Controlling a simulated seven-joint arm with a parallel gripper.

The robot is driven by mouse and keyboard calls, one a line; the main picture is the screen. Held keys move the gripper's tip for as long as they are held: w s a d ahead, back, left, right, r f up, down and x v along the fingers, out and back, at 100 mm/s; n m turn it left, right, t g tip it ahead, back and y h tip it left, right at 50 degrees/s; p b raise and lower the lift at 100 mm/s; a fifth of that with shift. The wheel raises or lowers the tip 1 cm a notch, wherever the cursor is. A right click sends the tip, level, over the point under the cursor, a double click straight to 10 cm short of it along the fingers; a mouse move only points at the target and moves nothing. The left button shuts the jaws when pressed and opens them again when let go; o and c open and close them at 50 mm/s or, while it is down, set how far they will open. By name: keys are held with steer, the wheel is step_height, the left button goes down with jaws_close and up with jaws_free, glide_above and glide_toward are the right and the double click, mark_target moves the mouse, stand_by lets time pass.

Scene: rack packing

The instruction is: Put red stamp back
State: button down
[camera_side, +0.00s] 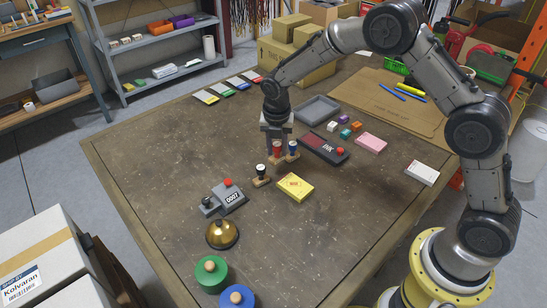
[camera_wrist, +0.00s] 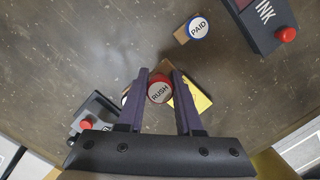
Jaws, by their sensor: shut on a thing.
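The red stamp (camera_wrist: 160,91), with RUSH on its round top, is between the two fingers of my gripper (camera_wrist: 160,80) in the wrist view. My gripper is shut on it. In the side view the red stamp (camera_side: 277,149) shows below my gripper (camera_side: 277,138), pointing down. I cannot tell whether its base touches the table. The blue PAID stamp (camera_side: 292,149) stands just right of it, and also shows in the wrist view (camera_wrist: 197,27). A black stamp (camera_side: 261,172) stands to the front left; my left finger mostly hides it in the wrist view.
A dark ink pad (camera_side: 318,148) with a red knob lies right of the stamps. A yellow pad (camera_side: 295,187) lies in front. A grey numbering machine (camera_side: 224,198) and a brass bell (camera_side: 222,234) stand front left. A grey tray (camera_side: 318,110) lies behind.

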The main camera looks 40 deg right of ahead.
mark_target(273, 145)
steer(key=shift+w+f, duration=0.65)
steer(key=shift+f, duration=1.7)
steer(key=shift+f, duration=0.1)
steer(key=c, duration=0.6)
jaws_free()
steer(key=shift+f, duration=0.1)
steer(key=r, duration=0.4)
steer(key=a+r, duration=0.1)
steer(key=r, duration=0.3)
steer(key=s+r, duration=0.1)
steer(key=r, duration=0.3)
steer(key=shift+a+r, duration=0.2)
